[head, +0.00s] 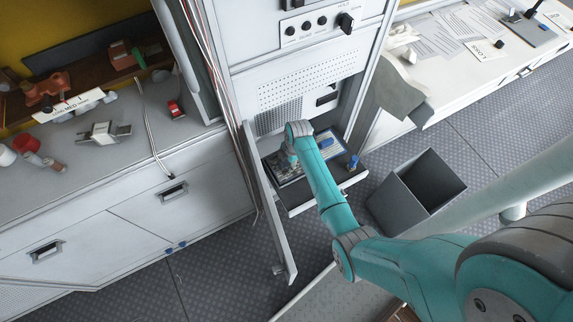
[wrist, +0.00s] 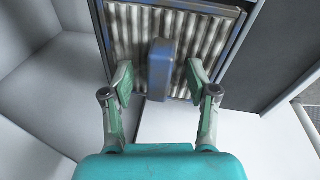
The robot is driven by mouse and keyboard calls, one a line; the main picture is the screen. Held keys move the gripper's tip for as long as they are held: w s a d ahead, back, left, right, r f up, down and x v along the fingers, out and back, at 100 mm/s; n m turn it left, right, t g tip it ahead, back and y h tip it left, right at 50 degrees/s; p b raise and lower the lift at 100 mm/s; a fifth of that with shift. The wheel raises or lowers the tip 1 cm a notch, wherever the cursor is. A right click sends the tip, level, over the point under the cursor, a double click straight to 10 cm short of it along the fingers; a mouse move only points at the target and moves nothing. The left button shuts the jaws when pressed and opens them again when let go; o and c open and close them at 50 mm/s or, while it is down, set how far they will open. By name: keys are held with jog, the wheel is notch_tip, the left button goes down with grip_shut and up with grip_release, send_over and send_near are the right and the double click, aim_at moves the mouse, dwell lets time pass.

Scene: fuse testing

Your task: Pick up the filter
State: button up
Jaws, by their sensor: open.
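The filter (wrist: 205,35) is a grey pleated panel in a worn blue frame, with a raised blue block like a handle (wrist: 158,70) at its middle. In the wrist view it fills the top middle. My gripper (wrist: 160,85) is open, with one green finger on each side of the blue block. Both fingers look apart from the block, and nothing is held. In the head view a blue-edged panel, seemingly the filter (head: 328,143), shows in the open drawer of the cabinet. My arm covers part of it there, and the gripper is hidden.
The drawer (head: 300,208) is pulled out of the tall cabinet (head: 310,75). An open door panel (head: 275,225) stands at its left. A dark bin (head: 395,195) is on the floor to the right. Worktops flank the cabinet, the left one (head: 60,190) holding several small parts.

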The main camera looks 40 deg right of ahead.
grip_shut()
